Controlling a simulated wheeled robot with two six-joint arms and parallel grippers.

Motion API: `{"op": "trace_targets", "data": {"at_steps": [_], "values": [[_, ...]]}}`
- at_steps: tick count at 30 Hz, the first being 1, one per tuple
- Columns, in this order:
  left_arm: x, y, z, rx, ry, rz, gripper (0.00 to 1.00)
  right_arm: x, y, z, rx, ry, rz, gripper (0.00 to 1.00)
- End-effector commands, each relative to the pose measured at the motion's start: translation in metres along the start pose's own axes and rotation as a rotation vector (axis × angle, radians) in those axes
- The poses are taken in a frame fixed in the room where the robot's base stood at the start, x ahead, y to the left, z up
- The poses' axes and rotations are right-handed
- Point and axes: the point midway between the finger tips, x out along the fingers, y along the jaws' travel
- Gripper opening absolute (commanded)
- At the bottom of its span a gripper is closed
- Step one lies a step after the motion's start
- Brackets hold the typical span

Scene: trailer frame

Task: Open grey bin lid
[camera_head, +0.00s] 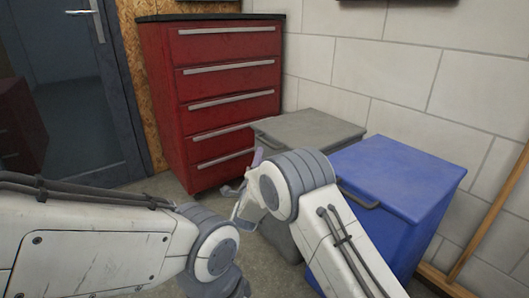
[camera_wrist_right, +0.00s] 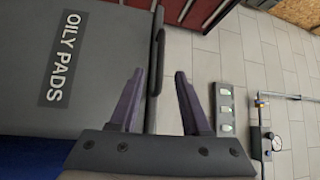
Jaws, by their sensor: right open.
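The grey bin lid (camera_head: 318,128) is flat and shut in the head view, between the red cabinet and a blue bin. In the right wrist view, the lid (camera_wrist_right: 105,30) fills the upper left and bears the label OILY PADS. Its dark handle (camera_wrist_right: 157,55) runs along the right edge. My right gripper (camera_wrist_right: 159,74) is open, with its two purple fingers pointing toward the handle end; nothing is seen held between them. In the head view, the right gripper (camera_head: 251,168) is mostly hidden by my right arm, at the bin's front left. My left gripper is not visible; only its arm shows.
A blue bin (camera_head: 398,178) stands right of the grey one. A red drawer cabinet (camera_head: 225,85) stands behind to the left. A block wall (camera_head: 400,70) is close behind.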

Motion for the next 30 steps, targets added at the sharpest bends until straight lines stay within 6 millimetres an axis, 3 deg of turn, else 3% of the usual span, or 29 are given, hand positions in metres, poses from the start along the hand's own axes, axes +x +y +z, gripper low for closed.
{"op": "trace_targets", "data": {"at_steps": [15, 21, 30], "values": [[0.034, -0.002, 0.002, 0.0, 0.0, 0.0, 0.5, 0.082, 0.002, 0.0, -0.001, 0.0, -0.001, 0.47], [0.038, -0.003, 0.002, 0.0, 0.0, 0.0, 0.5, 0.097, 0.0, -0.001, -0.002, -0.001, 0.001, 0.47], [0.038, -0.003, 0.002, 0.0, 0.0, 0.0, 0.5, 0.099, -0.001, 0.0, -0.003, -0.002, 0.002, 0.47]]}}
